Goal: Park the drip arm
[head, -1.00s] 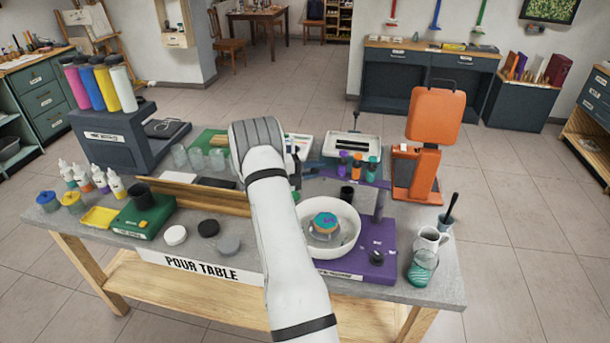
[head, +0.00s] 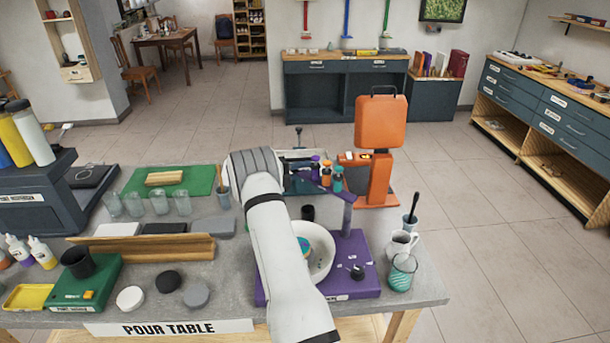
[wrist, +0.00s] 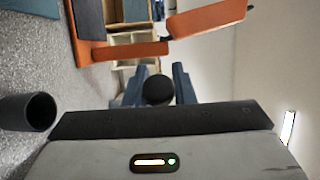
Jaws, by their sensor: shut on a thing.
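The purple machine (head: 358,277) stands on the pour table. Its post carries the purple drip arm (head: 330,188), which runs left over the table and passes out of sight behind my arm. Purple, orange and teal bottles stand along the drip arm. A white bowl (head: 327,262) sits on the machine, partly hidden by my arm. In the head view my arm covers my gripper. In the wrist view my gripper (wrist: 158,84) is shut on a round black knob (wrist: 158,91). The knob's join to the drip arm is hidden.
An orange press (head: 379,180) stands behind the machine, and its orange frame (wrist: 205,18) shows close in the wrist view. A black cup (head: 307,213) stands behind the bowl.

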